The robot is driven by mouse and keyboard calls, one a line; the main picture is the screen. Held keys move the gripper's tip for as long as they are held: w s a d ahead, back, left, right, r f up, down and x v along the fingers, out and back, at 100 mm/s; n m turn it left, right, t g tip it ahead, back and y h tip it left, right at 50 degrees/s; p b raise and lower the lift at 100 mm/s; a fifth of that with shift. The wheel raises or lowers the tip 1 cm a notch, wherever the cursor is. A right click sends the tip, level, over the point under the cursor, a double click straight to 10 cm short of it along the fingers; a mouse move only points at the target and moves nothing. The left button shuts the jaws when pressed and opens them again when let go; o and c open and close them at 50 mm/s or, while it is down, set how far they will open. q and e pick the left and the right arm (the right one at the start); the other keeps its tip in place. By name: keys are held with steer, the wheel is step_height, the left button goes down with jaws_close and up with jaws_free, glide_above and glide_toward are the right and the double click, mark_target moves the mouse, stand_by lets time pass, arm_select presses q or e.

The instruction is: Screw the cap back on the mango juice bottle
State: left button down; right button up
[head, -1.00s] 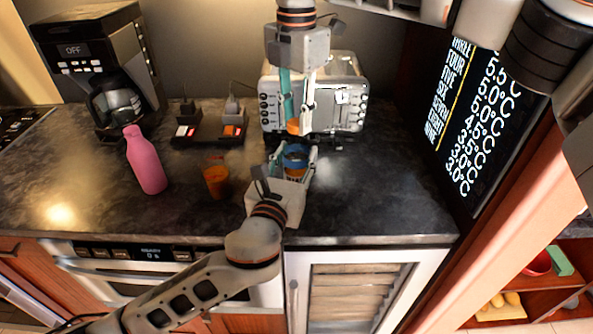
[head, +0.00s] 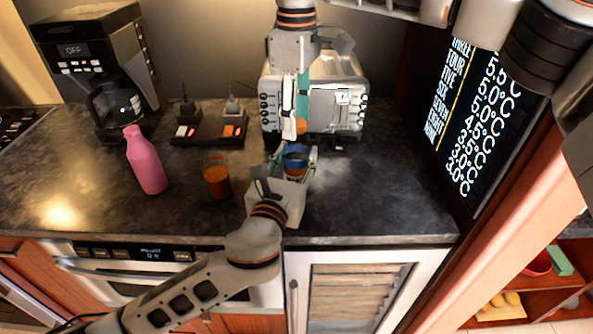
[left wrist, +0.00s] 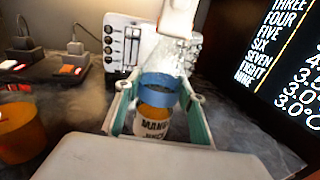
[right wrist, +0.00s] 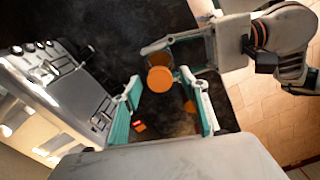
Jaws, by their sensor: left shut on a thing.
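The mango juice bottle (left wrist: 155,122) stands upright in the left wrist view, with a blue band and a "MANGO" label. My left gripper (head: 290,165) is shut around its body, low over the counter. The bottle's upper part looks clear and is partly hidden by my right gripper. The orange cap (right wrist: 160,79) shows at the bottle's top, also in the head view (head: 300,127). I cannot tell whether it is seated on the neck. My right gripper (right wrist: 160,88) is above, pointing down, its fingers spread on either side of the cap with small gaps.
A toaster (head: 338,85) stands close behind my grippers. A glass of orange juice (head: 217,182) and a pink bottle (head: 146,162) stand to the left. A power strip (head: 208,130) and coffee maker (head: 105,65) are farther back. The counter is clear at right.

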steer(key=shift+r, duration=0.1)
step_height(320, 180, up, 12)
stand_by(0.6)
arm_select(q)
steer(key=c, duration=1.2)
jaws_free()
steer(key=v, duration=1.2)
